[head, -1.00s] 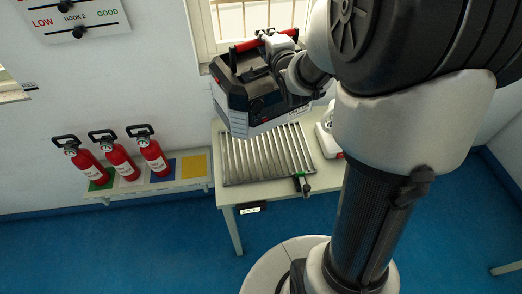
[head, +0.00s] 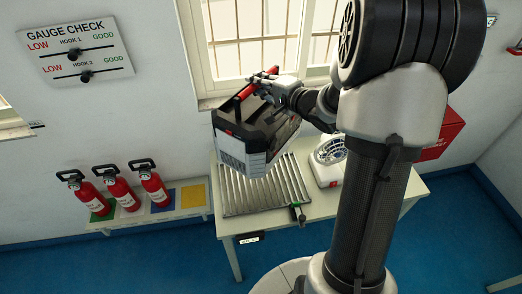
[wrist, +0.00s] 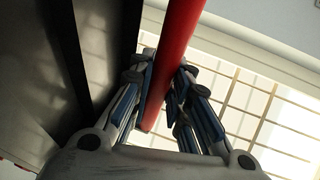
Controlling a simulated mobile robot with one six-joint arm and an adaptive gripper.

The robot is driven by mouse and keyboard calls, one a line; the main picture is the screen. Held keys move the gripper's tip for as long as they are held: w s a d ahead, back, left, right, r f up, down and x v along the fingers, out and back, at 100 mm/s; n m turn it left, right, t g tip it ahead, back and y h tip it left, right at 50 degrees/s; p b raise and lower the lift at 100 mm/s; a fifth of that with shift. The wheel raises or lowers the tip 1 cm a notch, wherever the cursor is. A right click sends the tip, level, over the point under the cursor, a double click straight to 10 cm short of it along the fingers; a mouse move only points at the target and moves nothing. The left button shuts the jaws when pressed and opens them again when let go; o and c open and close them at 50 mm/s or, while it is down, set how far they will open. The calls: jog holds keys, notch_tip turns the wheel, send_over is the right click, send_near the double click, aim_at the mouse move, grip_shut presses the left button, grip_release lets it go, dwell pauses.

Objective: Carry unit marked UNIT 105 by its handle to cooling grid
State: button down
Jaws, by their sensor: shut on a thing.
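A black and grey unit (head: 243,150) with a red handle (head: 258,84) hangs from my gripper (head: 266,78) in the head view. Its marking cannot be read here. In the wrist view my gripper (wrist: 165,100) is shut around the red handle (wrist: 178,50), with a finger on each side. The cooling grid (head: 290,183) is a slatted metal rack on a pale table (head: 365,202). The unit is above the grid's far left part and hides some of it; it appears raised and somewhat tilted.
A white fan device (head: 328,165) stands right of the grid. Several red extinguishers (head: 122,190) stand on a shelf at left. A window (head: 240,45) is behind, and a red box (head: 440,135) is at right.

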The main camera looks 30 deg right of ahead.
notch_tip(320, 180, down, 19)
jog(key=b, duration=0.6)
jog(key=shift+w+f, duration=0.15)
jog(key=shift+f, duration=0.05)
dwell(0.4)
jog(key=c, duration=2)
grip_release()
jog(key=shift+s+f, duration=0.2)
jog(key=shift+f, duration=0.2)
jog(key=o, duration=0.3)
jog(key=shift+s+r, duration=0.1)
jog(key=shift+o, duration=0.9)
